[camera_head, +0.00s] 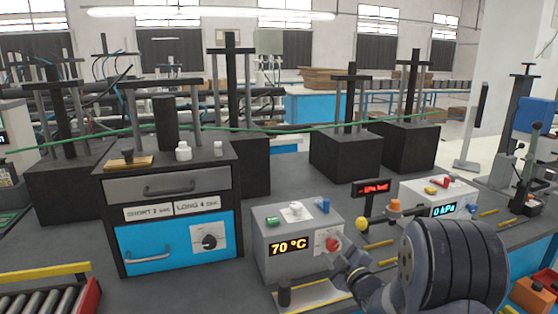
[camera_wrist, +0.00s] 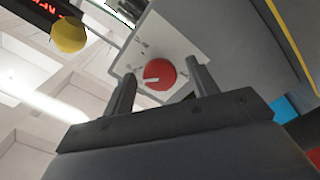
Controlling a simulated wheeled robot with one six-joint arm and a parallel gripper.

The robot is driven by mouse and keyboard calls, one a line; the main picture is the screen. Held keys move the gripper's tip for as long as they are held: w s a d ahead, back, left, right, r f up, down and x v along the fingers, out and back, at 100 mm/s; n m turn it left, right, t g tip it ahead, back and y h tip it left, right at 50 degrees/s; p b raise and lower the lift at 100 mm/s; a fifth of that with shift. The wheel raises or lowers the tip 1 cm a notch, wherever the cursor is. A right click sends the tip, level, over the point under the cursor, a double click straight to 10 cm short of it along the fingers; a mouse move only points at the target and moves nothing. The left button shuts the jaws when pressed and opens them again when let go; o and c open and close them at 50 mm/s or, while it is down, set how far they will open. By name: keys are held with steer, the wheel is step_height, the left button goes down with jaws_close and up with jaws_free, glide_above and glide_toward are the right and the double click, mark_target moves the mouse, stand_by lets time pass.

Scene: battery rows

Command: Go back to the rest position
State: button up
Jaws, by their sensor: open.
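My gripper (camera_head: 345,258) is in front of the grey box with the "70 °C" display (camera_head: 289,247), just below its red knob (camera_head: 333,244). In the wrist view, my gripper (camera_wrist: 163,82) is open, with its two dark fingers apart. The red knob with a white pointer mark (camera_wrist: 160,73) shows between the fingertips, on a pale plate. I cannot tell whether the fingers touch the knob. Nothing else shows between the fingers. My arm covers part of the bench at the lower right.
A dark cabinet with a blue drawer (camera_head: 150,243) stands left of the box. A white box reading "0 kPa" (camera_head: 465,196) and a yellow ball (camera_head: 361,224) are to its right. A small red-lettered display (camera_head: 373,187) stands behind. A roller conveyor (camera_head: 40,295) is at the lower left.

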steer(key=shift+n+p, duration=1.8)
steer(key=shift+n, duration=0.2)
